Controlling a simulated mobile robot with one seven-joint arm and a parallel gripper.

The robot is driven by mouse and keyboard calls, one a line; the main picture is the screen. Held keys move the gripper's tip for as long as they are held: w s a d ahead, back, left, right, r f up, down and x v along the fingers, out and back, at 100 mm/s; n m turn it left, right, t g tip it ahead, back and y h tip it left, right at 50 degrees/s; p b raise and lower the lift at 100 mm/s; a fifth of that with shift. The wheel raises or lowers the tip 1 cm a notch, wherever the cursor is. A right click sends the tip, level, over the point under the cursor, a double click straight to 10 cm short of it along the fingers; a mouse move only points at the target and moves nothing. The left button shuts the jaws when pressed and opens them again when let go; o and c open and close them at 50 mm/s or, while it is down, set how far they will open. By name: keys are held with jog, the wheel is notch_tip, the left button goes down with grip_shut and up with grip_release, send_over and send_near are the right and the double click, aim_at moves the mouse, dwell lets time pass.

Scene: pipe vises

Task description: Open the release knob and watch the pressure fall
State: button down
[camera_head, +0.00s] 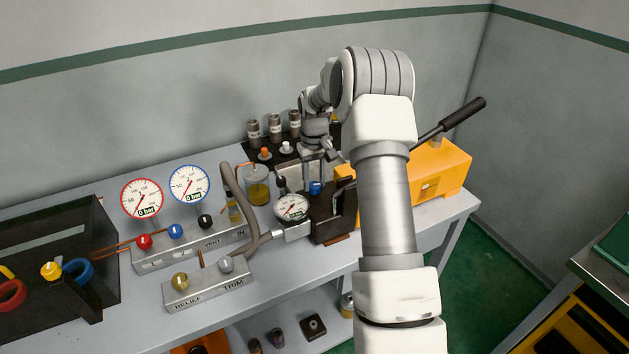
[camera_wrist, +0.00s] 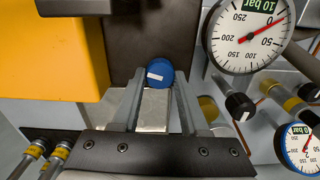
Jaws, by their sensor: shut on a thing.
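The blue release knob (camera_wrist: 159,73) has a white mark on its face and sits on the dark valve block in the wrist view. It also shows as a small blue cap (camera_head: 316,188) in the head view. My gripper (camera_wrist: 158,88) has one finger on each side of the knob and is shut on it. In the head view my gripper (camera_head: 315,178) reaches down over the block. The pressure gauge (camera_wrist: 248,32) beside the knob reads 10 bar, with its needle close to zero. It also stands left of the block (camera_head: 292,207) in the head view.
A red-rimmed gauge (camera_head: 142,197) and a blue-rimmed gauge (camera_head: 189,183) on the manifold each read 0 bar. A yellow pump body (camera_head: 440,172) with a black-gripped lever stands right. A relief and trim block (camera_head: 208,284) sits near the bench's front edge.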

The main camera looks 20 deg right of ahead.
aim_at(314, 184)
jog(key=shift+r+n, duration=0.1)
jog(key=shift+n, duration=0.3)
jog(key=shift+w, duration=0.1)
jog(key=shift+c, duration=2.1)
grip_release()
notch_tip(314, 184, up, 17)
jog(key=shift+r, duration=0.2)
